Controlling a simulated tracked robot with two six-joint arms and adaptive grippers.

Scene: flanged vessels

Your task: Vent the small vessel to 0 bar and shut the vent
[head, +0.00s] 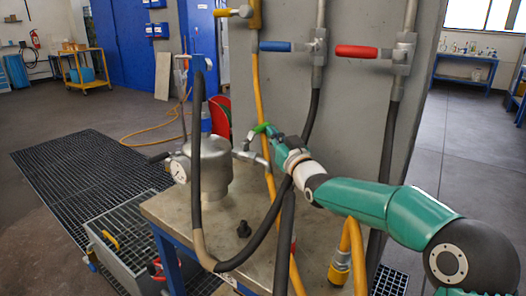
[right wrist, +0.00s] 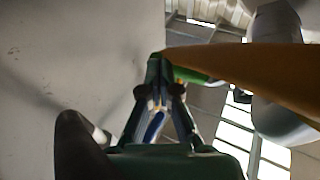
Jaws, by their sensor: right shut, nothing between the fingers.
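The small vessel (head: 212,170) is a grey metal pot standing on the bench, with a round white gauge (head: 180,169) on its left side. The gauge is too small to read. A metal side fitting (head: 247,152) sticks out to the vessel's right, and a bright green lever (head: 260,128) shows just above it. My right gripper (head: 274,133) is at the lever, coming from the right. In the right wrist view its fingers (right wrist: 160,68) are together and empty, with the green lever (right wrist: 190,73) beside the tips. I cannot tell whether they touch. My left gripper is out of view.
A black hose (head: 198,150) loops in front of the vessel, and a yellow hose (head: 258,90) hangs close by my gripper. Blue (head: 275,47) and red (head: 357,52) valve handles sit on the grey panel (head: 285,85) behind.

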